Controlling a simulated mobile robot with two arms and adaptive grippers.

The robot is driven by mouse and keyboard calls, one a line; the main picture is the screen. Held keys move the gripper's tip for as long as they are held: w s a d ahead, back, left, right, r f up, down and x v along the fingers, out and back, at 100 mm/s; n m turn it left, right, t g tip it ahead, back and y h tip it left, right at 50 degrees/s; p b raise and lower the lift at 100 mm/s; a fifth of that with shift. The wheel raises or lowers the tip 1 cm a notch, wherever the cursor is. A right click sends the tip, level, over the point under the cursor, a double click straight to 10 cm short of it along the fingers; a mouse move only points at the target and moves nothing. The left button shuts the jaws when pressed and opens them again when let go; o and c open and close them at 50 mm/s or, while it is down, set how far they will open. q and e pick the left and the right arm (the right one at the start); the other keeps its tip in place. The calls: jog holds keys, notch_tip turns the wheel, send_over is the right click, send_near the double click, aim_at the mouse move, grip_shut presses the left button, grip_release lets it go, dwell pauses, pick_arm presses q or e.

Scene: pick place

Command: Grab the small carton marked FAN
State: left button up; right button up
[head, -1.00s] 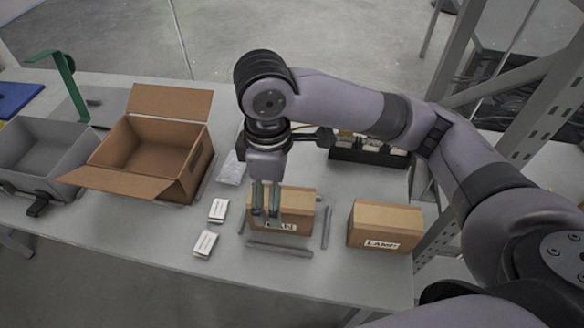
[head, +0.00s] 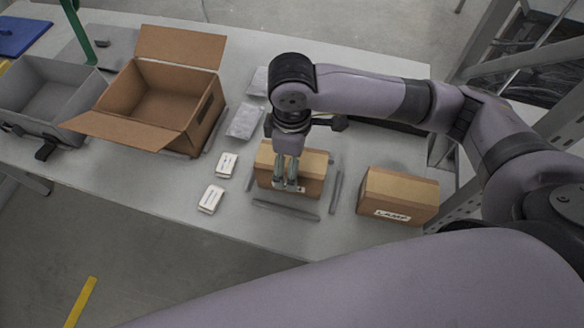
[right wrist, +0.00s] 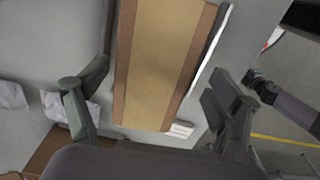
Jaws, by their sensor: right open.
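The brown carton (head: 313,170) lies on the grey table under my right gripper (head: 286,187). The fingers cover most of its white front label, so I can read only the end of it, "AN", in the earlier head view. In the right wrist view the carton (right wrist: 166,60) fills the space between the spread fingers of the right gripper (right wrist: 148,98). The gripper is open, with visible gaps beside the carton.
A carton marked LAMP (head: 398,195) stands to the right. Grey bars (head: 286,210) lie around the middle carton. Two small white boxes (head: 211,198) (head: 227,165) lie to its left. An open cardboard box (head: 150,100) and a grey tote (head: 45,95) stand farther left.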

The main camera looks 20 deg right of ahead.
jog(key=f, duration=0.5)
jog(key=shift+w+d+f, duration=0.15)
jog(key=shift+w+f, duration=0.15)
jog(key=shift+w, duration=0.05)
jog(key=c, duration=1.6)
